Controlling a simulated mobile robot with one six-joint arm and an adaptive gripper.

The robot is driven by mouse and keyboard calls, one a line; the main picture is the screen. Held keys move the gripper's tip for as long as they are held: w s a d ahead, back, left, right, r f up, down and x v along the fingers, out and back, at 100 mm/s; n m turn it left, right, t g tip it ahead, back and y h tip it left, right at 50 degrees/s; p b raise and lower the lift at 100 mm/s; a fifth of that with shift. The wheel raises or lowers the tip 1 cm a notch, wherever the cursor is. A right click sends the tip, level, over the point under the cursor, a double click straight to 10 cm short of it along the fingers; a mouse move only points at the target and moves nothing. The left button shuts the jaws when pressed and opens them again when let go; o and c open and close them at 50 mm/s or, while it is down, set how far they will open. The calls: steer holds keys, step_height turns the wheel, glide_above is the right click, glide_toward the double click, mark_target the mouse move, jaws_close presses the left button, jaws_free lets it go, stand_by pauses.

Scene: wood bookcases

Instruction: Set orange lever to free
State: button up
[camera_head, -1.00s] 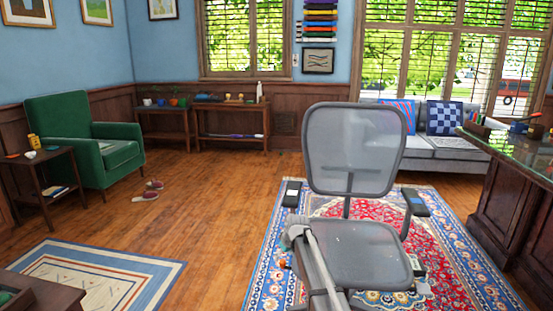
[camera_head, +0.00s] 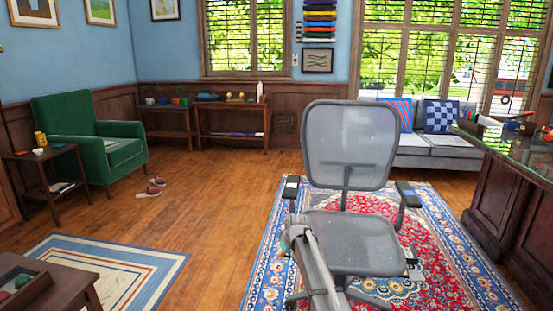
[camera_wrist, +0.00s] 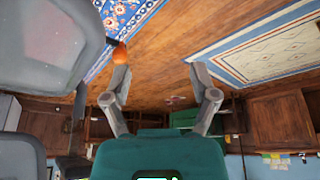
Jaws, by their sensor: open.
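The orange lever (camera_wrist: 120,53) shows in the wrist view as a small paddle on a dark stem, beside the grey office chair's seat (camera_wrist: 50,45). The chair (camera_head: 350,145) stands on the patterned rug in the head view, where I cannot make out the lever. My gripper (camera_wrist: 160,73) is open and empty, its two fingers spread wide. The lever is close to the tip of the left finger, outside the gap; I cannot tell whether they touch. In the head view my arm reaches low along the chair's left side and hides part of the seat edge.
A dark desk (camera_head: 500,190) stands at the right, and a low table (camera_head: 65,285) is at the lower left. A green armchair (camera_head: 115,150) and small side table (camera_head: 45,155) are by the left wall. The wood floor left of the chair is mostly clear.

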steer(key=s+d+m+g+h, duration=0.1)
steer(key=s+d+m+g, duration=0.15)
steer(key=s+d, duration=0.9)
steer(key=s+d+m+g+h, duration=0.15)
steer(key=s+m, duration=0.25)
steer(key=s, duration=1.7)
step_height(320, 180, up, 37)
steer(key=d+p, duration=0.1)
steer(key=p, duration=3.8)
steer(key=shift+s+r, duration=0.2)
steer(key=shift+s, duration=0.15)
steer(key=shift+d+m, duration=0.1)
steer(key=shift+m, duration=0.15)
